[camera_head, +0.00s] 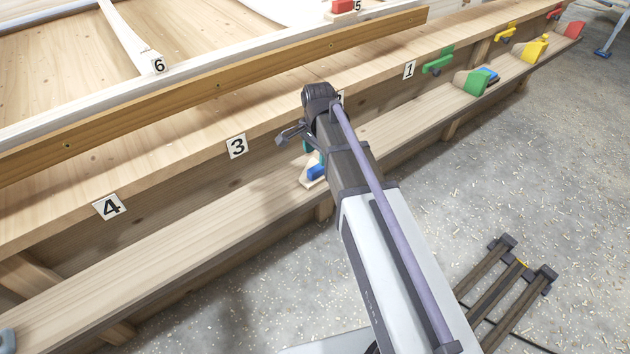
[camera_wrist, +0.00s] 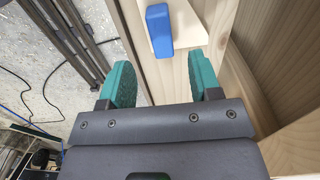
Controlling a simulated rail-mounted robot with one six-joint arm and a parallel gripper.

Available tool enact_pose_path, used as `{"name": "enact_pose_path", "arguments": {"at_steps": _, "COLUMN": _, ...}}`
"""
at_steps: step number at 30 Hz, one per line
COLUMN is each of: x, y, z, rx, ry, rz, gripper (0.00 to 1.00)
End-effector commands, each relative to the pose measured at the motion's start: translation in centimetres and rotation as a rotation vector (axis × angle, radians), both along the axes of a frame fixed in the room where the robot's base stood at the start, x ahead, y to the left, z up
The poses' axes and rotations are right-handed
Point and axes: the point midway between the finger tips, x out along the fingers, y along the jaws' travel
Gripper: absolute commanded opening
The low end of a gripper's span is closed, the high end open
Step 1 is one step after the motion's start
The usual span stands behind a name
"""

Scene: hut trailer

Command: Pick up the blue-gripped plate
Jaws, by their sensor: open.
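The blue grip (camera_wrist: 159,30) of the plate shows at the top of the wrist view. It stands on a pale wooden plate (camera_wrist: 186,32). In the head view the blue grip (camera_head: 317,172) shows low on the lower shelf, partly hidden by my arm. My gripper (camera_wrist: 160,62) is open, with its two teal fingers spread wide. Nothing is held. In the head view only a bit of teal finger shows beside my arm.
The lower shelf (camera_head: 215,236) runs along a wooden bench with number labels. Green (camera_head: 476,83) and yellow (camera_head: 529,51) pieces sit farther right on it. Coloured handles hang above. A dark-railed stand (camera_head: 507,285) is on the open concrete floor. Cables (camera_wrist: 50,92) show at left in the wrist view.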

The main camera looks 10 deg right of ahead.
Motion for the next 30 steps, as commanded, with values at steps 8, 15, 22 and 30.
{"name": "enact_pose_path", "arguments": {"at_steps": 8, "x": 0.0, "y": 0.0, "z": -2.4, "rx": 0.0, "ry": 0.0, "rz": 0.001, "gripper": 0.57}}
{"name": "enact_pose_path", "arguments": {"at_steps": 15, "x": 0.2, "y": 0.1, "z": -7.0, "rx": 0.0, "ry": 0.0, "rz": 0.001, "gripper": 0.57}}
{"name": "enact_pose_path", "arguments": {"at_steps": 22, "x": 0.2, "y": 0.1, "z": -6.8, "rx": 0.0, "ry": 0.0, "rz": 0.001, "gripper": 0.57}}
{"name": "enact_pose_path", "arguments": {"at_steps": 30, "x": 0.2, "y": 0.1, "z": -6.8, "rx": 0.0, "ry": 0.0, "rz": 0.002, "gripper": 0.34}}
